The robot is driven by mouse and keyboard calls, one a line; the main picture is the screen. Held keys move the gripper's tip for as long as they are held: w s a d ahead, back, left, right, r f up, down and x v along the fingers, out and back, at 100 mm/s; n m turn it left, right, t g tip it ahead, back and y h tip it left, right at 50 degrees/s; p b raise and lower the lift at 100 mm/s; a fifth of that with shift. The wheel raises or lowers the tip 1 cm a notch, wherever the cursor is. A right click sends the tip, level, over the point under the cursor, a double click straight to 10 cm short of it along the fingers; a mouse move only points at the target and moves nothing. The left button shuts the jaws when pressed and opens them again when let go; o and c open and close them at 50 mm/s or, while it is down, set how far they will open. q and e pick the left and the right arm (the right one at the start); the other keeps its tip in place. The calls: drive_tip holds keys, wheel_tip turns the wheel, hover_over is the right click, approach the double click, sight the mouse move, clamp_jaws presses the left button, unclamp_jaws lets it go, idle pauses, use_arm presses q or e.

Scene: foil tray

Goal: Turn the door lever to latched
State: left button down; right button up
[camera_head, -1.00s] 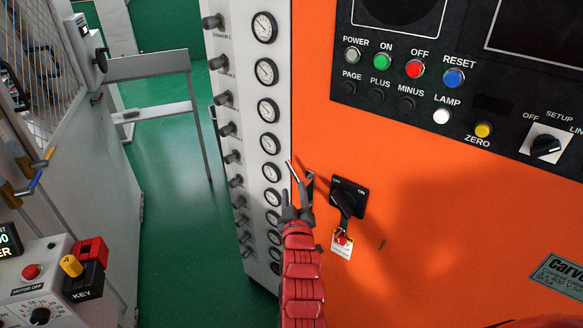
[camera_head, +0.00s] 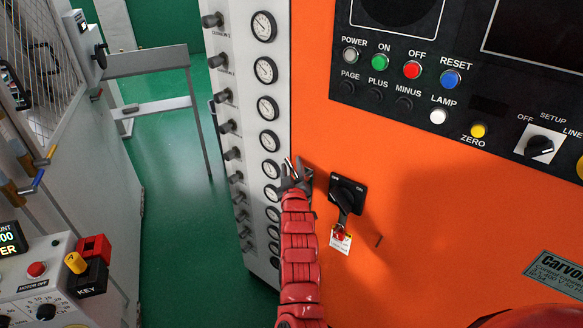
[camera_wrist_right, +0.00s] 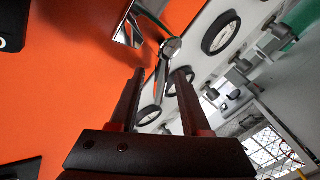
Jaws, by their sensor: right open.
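The silver door lever (camera_wrist_right: 167,64) sits on the orange cabinet near its left edge. In the head view it is mostly hidden by my right gripper. My right gripper (camera_head: 296,171) is open at the lever. In the right wrist view, the two dark fingers (camera_wrist_right: 160,75) stand apart, with the lever's bar between their tips. I cannot tell whether either finger touches it. My left gripper is not in view.
Right of the lever is a black rotary switch (camera_head: 346,194) with a hanging tag (camera_head: 340,241). A white panel of gauges and knobs (camera_head: 247,130) is just left. A button panel (camera_head: 430,85) is above right. Green floor (camera_head: 170,220) lies open to the left.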

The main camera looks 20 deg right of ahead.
clamp_jaws()
idle(1.3)
